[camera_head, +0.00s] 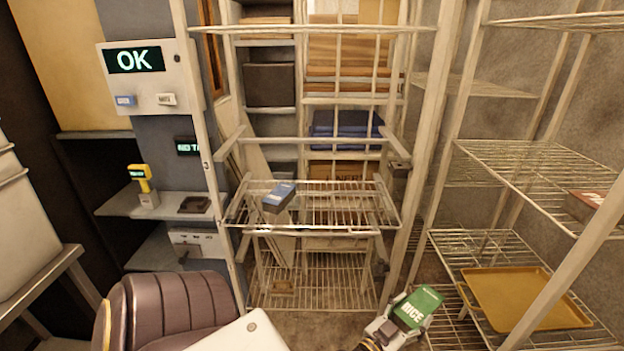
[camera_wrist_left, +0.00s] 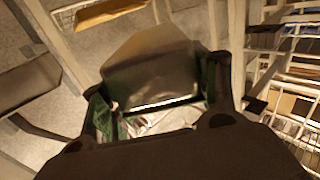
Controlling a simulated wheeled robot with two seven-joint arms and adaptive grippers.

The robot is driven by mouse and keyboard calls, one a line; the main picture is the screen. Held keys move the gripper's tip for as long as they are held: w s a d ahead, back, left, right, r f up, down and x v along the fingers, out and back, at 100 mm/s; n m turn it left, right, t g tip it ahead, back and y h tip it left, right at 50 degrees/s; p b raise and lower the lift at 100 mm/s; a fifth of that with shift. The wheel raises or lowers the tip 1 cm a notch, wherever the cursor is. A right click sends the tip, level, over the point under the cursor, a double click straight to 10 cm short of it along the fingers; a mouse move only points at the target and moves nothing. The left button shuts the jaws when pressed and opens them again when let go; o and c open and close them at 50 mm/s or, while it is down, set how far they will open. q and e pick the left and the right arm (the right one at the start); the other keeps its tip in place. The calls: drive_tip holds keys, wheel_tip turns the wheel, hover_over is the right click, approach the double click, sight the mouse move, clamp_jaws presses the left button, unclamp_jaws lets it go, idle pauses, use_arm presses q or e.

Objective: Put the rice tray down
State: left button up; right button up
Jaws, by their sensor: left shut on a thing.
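The rice tray (camera_head: 418,308) is a green pack with white "RICE" lettering, at the lower right of the head view. My left gripper (camera_head: 393,320) is shut on it and holds it in front of the lower part of the right wire rack. In the left wrist view the rice tray (camera_wrist_left: 150,80) sits between the dark fingers, with green along its sides. Its underside is hidden. A yellow serving tray (camera_head: 490,284) lies empty on the low rack shelf, to the right of the held pack. My right gripper is not in view.
The right wire rack (camera_head: 475,246) has upright posts near my left gripper. A reddish-brown box (camera_head: 585,203) sits on its higher shelf. A blue-grey box (camera_head: 279,196) stands on the middle wire shelf (camera_head: 335,215). A panel (camera_head: 150,78) shows "OK" at the left.

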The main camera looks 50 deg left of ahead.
use_arm(q)
drive_tip(key=shift+a+f, duration=0.1)
drive_tip(key=shift+f, duration=0.3)
idle(0.4)
wheel_tip(320, 180, up, 14)
drive_tip(key=p, duration=1.4)
drive_tip(key=shift+r, duration=0.2)
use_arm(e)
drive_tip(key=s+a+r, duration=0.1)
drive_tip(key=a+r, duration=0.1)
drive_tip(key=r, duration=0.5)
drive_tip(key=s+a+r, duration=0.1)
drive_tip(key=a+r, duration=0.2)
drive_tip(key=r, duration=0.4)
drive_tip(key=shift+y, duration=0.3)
use_arm(q)
drive_tip(key=shift+r+p, duration=0.5)
drive_tip(key=shift+p, duration=0.2)
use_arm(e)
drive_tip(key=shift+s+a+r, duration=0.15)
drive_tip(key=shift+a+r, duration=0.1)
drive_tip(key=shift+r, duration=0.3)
